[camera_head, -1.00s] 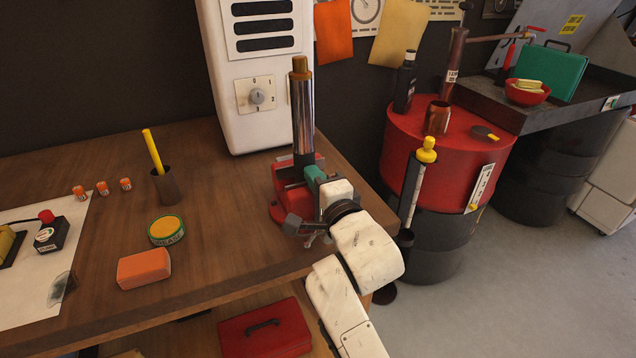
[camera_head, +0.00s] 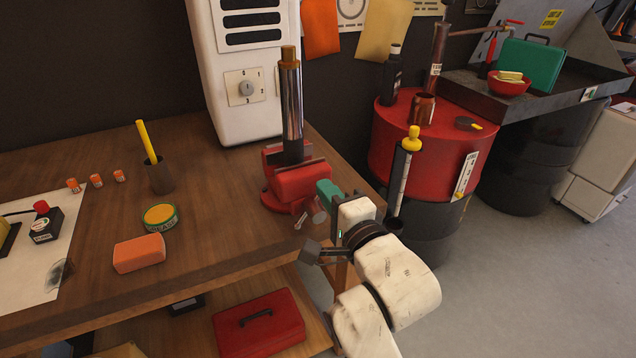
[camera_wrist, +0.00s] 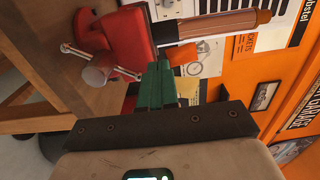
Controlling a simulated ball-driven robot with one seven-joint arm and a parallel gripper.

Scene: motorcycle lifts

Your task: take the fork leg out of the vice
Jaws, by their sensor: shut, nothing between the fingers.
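The fork leg (camera_head: 292,112) stands upright in the jaws of the red vice (camera_head: 300,184), on the right end of the wooden bench. It has a shiny silver tube, a darker lower part and a bronze-coloured top. In the wrist view the fork leg (camera_wrist: 220,24) lies across the top, and the vice (camera_wrist: 128,40) is at upper left with its screw and handle bar. My gripper (camera_head: 322,188), with green fingers, is shut and empty just right of and in front of the vice, apart from the fork leg. The closed fingers (camera_wrist: 159,68) also show in the wrist view.
A white cabinet with a dial (camera_head: 246,90) stands behind the vice. A red drum (camera_head: 390,150) is to the right, with a yellow-topped tube (camera_head: 400,180) at its front. A grease tin (camera_head: 160,217) and an orange block (camera_head: 139,253) lie left. Bench between is clear.

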